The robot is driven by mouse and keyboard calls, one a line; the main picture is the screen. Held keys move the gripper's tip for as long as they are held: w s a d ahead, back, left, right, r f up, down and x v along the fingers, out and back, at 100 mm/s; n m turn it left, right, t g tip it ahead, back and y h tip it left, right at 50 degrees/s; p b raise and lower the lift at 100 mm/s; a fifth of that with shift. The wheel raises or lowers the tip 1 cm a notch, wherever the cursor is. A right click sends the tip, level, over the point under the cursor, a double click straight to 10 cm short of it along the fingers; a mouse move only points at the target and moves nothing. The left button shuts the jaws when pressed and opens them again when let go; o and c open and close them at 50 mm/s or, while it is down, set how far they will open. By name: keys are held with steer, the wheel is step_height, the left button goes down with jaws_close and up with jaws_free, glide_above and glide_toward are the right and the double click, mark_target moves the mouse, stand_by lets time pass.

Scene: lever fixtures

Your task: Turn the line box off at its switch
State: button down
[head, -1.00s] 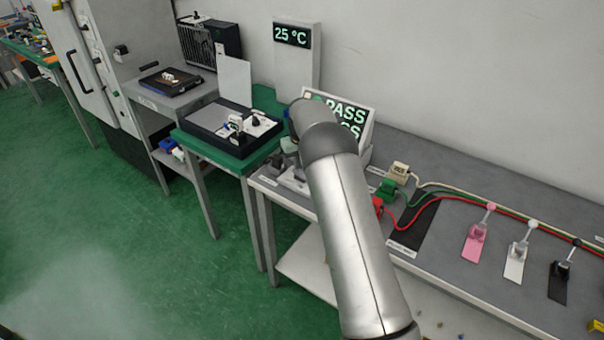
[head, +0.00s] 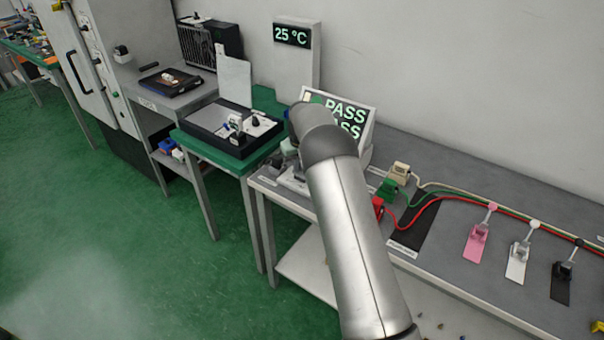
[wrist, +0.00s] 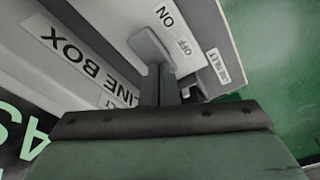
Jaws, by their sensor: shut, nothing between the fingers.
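The line box (wrist: 110,25) shows close up in the wrist view, with a LINE BOX label and an ON/OFF label on its light grey faces. My gripper (wrist: 158,78) reaches up from the bottom of that view, its fingers shut and empty beside the ON/OFF label. In the head view my arm hides the gripper and most of the box area.
The PASS screen (head: 348,112) stands behind my arm on the grey bench (head: 450,195). Red, green and cream plugs with cables lie to the right, then pink, white and black lever fixtures. A green table (head: 190,143) with a black tray stands left.

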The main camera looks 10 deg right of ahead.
steer(key=shift+s+f, duration=0.1)
steer(key=shift+f, duration=0.2)
steer(key=shift+r+p, duration=1.65)
steer(key=shift+r, duration=1.95)
steer(key=s+r+m, duration=0.1)
steer(key=s+r, duration=0.7)
steer(key=s, duration=0.4)
steer(key=s+r+m, duration=0.1)
steer(key=s+r, duration=0.6)
steer(key=s, duration=0.5)
steer(key=s+f+g, duration=0.1)
steer(key=s+f, duration=0.2)
steer(key=s, duration=2.2)
steer(key=shift+s+m, duration=0.15)
steer(key=shift+m, duration=0.25)
